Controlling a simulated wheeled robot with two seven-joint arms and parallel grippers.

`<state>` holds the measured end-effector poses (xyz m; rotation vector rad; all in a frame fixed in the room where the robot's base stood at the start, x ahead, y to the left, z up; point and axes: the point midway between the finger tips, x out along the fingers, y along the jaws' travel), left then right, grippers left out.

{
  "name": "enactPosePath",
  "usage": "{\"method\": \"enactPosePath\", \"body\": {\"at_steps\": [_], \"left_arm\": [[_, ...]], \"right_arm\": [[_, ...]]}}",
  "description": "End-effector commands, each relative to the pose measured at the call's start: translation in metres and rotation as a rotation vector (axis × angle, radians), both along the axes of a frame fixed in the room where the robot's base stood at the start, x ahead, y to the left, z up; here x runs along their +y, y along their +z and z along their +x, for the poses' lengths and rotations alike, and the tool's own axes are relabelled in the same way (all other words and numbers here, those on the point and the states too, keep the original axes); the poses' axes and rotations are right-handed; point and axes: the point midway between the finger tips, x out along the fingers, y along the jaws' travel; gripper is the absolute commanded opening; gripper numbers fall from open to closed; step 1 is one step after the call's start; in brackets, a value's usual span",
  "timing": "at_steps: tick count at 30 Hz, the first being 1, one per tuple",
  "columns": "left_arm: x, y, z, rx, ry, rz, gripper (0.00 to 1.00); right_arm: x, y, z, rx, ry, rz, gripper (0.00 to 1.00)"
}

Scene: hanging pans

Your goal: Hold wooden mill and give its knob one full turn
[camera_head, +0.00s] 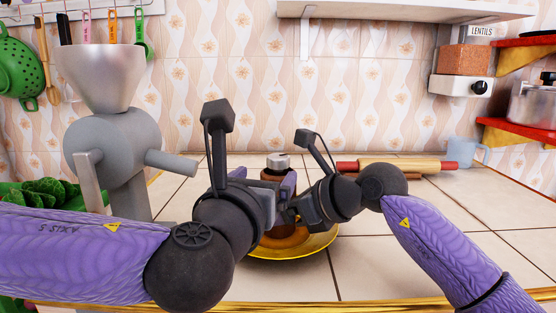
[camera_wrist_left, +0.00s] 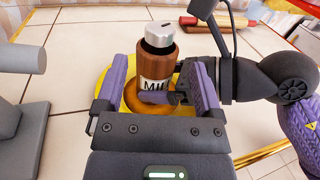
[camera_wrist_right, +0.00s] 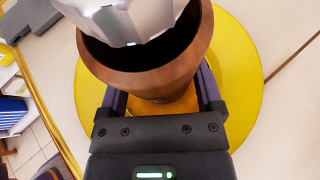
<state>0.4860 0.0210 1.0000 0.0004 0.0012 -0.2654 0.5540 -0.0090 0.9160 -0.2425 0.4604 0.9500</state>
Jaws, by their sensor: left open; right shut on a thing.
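The wooden mill (camera_wrist_left: 155,68) stands about upright over a yellow plate (camera_head: 312,246). It has a brown body, a white label partly reading "MIL" and a silver faceted knob (camera_head: 277,161). My right gripper (camera_wrist_right: 163,95) is shut on the mill's body, below the knob; the knob and the dark gap under it loom large in the right wrist view. My left gripper (camera_wrist_left: 160,85) is open, its purple fingers on either side of the mill with space between. In the head view, my left gripper and wrist hide much of the mill.
A rolling pin (camera_head: 405,166) with red handles lies on the tiled counter at the right, with a blue mug (camera_head: 461,152) behind. A grey funnel-topped grinder (camera_head: 108,135) stands at the left, close to my left arm. The right counter is mostly clear.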

Motion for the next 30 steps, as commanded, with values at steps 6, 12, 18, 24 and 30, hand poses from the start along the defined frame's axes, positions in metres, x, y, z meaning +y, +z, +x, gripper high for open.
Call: {"method": "enactPosePath", "body": {"at_steps": [6, 12, 18, 24, 30], "left_arm": [[-0.014, 0.0, 0.052, -0.001, 0.002, 0.001, 0.87], [-0.02, 0.0, 0.073, 0.0, 0.0, 0.0, 0.87], [-0.02, 0.0, 0.075, -0.001, 0.0, -0.001, 0.87], [-0.02, 0.0, 0.075, -0.001, 0.0, 0.0, 0.59], [-0.02, 0.0, 0.075, -0.001, 0.0, -0.001, 0.17]], "right_arm": [[0.0, 0.0, 0.0, 0.0, 0.0, 0.0, 0.23], [0.0, 0.0, 0.0, 0.0, 0.0, 0.0, 0.23], [0.0, 0.0, 0.0, 0.0, 0.0, 0.0, 0.23], [0.0, 0.0, 0.0, 0.0, 0.0, 0.0, 0.23], [0.0, 0.0, 0.0, 0.0, 0.0, 0.0, 0.23]]}}
